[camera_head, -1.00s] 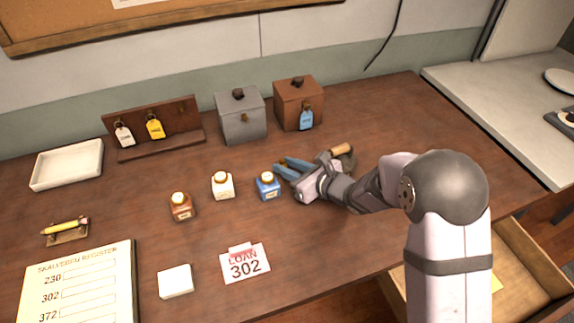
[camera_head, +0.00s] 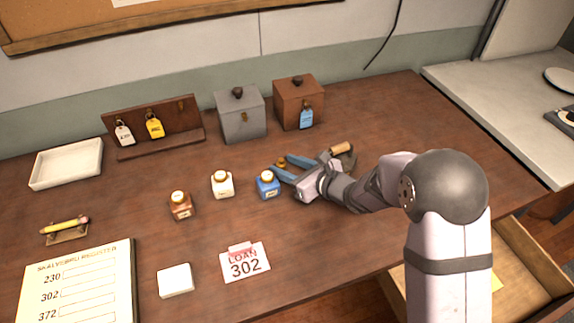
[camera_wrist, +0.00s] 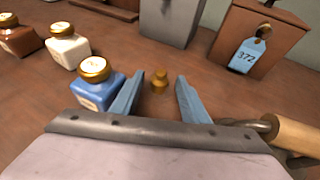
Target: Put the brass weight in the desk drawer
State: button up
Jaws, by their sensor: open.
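The brass weight (camera_wrist: 160,81) is a small knobbed brass piece standing upright on the desk. It shows between my fingers in the wrist view and just past the fingers in the head view (camera_head: 281,162). My gripper (camera_head: 283,167) is open low over the desk, its two blue fingers (camera_wrist: 160,100) on either side of the weight's line, without gripping it. The desk drawer (camera_head: 535,265) is pulled open below the desk's front edge at the lower right. My arm hides part of it.
A blue ink bottle (camera_wrist: 97,85) stands close beside my left finger. A wooden-handled stamp or tool (camera_wrist: 297,135) lies at the right of my gripper. A grey box (camera_head: 241,116) and a brown box (camera_head: 299,103) stand behind. The desk's right part is clear.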

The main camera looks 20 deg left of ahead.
jog(key=v, duration=1.1)
jog(key=shift+o, duration=0.6)
jog(key=shift+s+d+r, duration=0.25)
jog(key=shift+d, duration=0.2)
